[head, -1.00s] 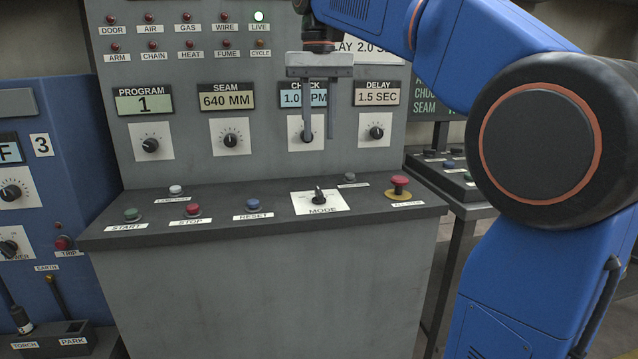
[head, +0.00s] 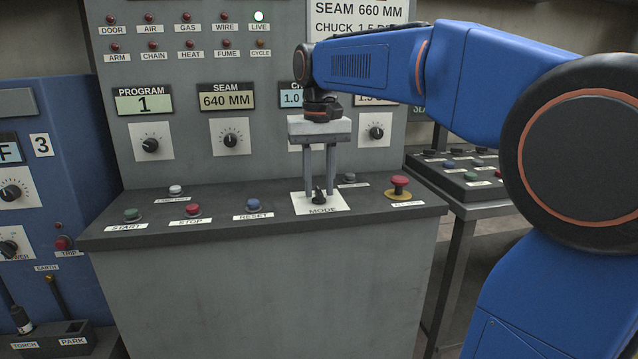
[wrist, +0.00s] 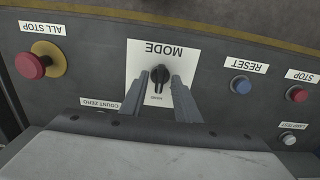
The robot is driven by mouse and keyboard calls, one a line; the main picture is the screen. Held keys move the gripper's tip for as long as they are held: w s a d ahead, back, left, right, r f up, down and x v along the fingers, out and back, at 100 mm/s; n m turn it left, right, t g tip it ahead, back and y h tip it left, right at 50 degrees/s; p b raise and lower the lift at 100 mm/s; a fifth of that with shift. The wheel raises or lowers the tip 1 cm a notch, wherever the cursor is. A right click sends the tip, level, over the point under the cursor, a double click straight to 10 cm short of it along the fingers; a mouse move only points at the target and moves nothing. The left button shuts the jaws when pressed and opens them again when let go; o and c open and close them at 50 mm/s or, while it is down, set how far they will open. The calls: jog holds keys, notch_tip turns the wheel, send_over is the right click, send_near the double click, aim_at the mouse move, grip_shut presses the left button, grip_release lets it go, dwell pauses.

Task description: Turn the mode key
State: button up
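The mode key (head: 319,194) is a small black knob on a white plate marked MODE (head: 338,203), on the sloped desk of the grey console. In the wrist view the key (wrist: 159,75) stands upright on its plate, its pointer line towards the bottom of the picture. My gripper (head: 319,192) points down at the key. Its two fingers are apart, one on each side of the key, with small gaps visible in the wrist view (wrist: 159,82). I cannot tell how far down the fingertips reach.
A red all-stop button (head: 399,184) is right of the plate. A blue reset button (head: 253,204), a red stop button (head: 192,210) and a green start button (head: 132,215) are to the left. The upright panel (head: 270,155) with dials stands behind my gripper.

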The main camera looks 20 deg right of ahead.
grip_shut()
jog(key=shift+m, duration=0.3)
jog(key=m, duration=0.4)
jog(key=shift+m, duration=2.2)
grip_release()
